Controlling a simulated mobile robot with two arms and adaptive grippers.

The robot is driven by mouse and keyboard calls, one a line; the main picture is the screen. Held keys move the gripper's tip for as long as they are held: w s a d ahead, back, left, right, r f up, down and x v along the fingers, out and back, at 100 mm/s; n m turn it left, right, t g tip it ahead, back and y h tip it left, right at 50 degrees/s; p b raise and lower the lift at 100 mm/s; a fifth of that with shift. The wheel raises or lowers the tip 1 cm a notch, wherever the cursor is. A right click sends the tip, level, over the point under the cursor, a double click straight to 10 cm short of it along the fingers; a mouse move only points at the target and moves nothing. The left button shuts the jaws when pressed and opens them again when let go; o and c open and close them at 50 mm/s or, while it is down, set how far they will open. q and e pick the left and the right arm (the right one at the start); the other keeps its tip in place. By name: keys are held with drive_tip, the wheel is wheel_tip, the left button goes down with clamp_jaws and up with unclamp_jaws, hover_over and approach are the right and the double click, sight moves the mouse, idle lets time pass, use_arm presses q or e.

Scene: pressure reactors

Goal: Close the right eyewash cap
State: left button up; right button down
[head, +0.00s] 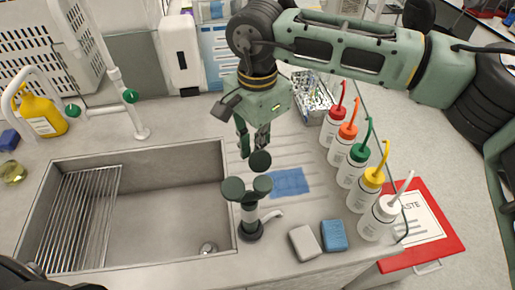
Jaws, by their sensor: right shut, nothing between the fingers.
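The left head (233,188) looks covered. A dark round cap (260,161) stands up behind the right head (262,184), apart from its top, so the right cap looks open. My right gripper (253,147) points down just behind and above this raised cap. It is shut and empty. I cannot tell whether its fingertips touch the cap. My left gripper is not in view.
The steel sink (140,158) lies left. Several wash bottles (350,165) with coloured caps line the right side. A blue cloth (288,182), a grey sponge (304,243) and a blue sponge (334,236) lie on the counter.

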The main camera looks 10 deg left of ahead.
drive_tip(key=shift+f, duration=0.25)
drive_tip(key=shift+s+d+r+b, duration=0.2)
drive_tip(key=shift+s+d+b, duration=0.3)
drive_tip(key=shift+s, duration=0.5)
drive_tip(key=shift+s+d+r+b, duration=0.2)
drive_tip(key=shift+s+d+b, duration=0.25)
drive_tip(key=shift+s, duration=0.6)
drive_tip(key=shift+s+d+r+b, duration=0.2)
drive_tip(key=shift+s+d+b, duration=0.25)
drive_tip(key=shift+s, duration=0.55)
drive_tip(key=shift+a, duration=0.1)
